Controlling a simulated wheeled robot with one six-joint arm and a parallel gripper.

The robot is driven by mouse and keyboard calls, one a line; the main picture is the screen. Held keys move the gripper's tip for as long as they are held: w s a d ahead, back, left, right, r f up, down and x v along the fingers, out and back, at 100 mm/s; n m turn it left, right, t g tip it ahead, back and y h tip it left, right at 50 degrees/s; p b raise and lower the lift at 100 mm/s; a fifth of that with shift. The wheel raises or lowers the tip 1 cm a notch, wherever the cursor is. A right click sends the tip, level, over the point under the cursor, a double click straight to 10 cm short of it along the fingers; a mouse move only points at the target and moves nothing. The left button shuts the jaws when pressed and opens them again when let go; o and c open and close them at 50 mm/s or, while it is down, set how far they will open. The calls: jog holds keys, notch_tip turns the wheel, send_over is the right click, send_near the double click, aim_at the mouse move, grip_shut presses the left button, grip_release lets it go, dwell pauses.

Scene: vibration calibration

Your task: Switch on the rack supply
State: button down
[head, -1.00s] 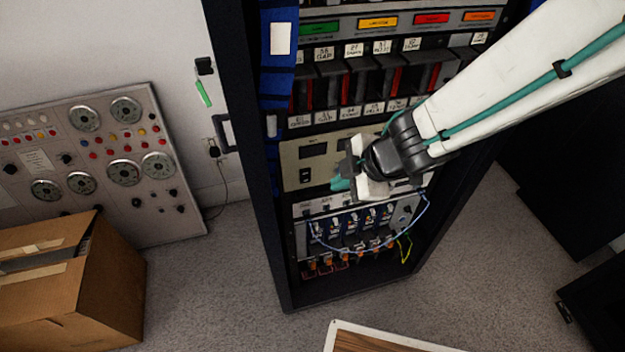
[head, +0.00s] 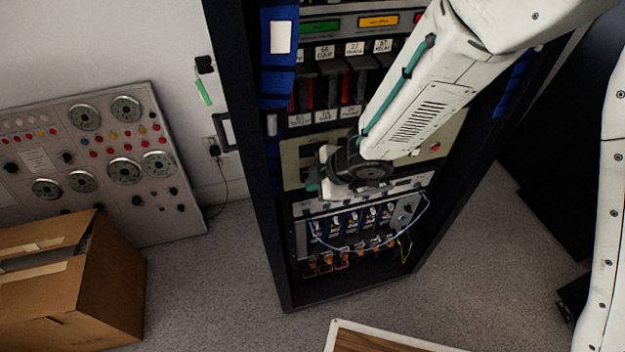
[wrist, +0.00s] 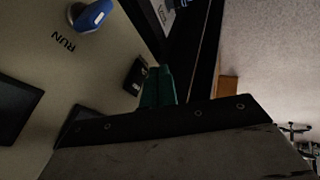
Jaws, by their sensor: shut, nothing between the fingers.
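The beige panel (head: 291,160) sits mid-height in the tall dark rack, with my arm across its middle. My gripper (head: 313,184) is at the panel's lower left, with teal fingertips shut and empty. In the wrist view the shut fingertips (wrist: 158,87) are beside a small black switch (wrist: 137,75) on the beige panel face (wrist: 40,60). I cannot tell whether they touch it or which way it is set. A blue knob (wrist: 90,15) marked RUN is farther along the panel. The switch is hidden behind my gripper in the head view.
Below the panel is a unit with blue connectors and a looping cable (head: 427,205). Labelled modules (head: 325,90) are above it. A cardboard box (head: 105,280) and a gauge panel (head: 100,195) stand left. Open carpet (head: 235,265) lies left of the rack.

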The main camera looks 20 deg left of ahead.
jog(key=shift+w+a, duration=0.25)
jog(key=shift+w, duration=0.2)
jog(key=shift+w+a+f, duration=0.15)
jog(key=shift+w, duration=0.05)
jog(key=shift+r, duration=0.85)
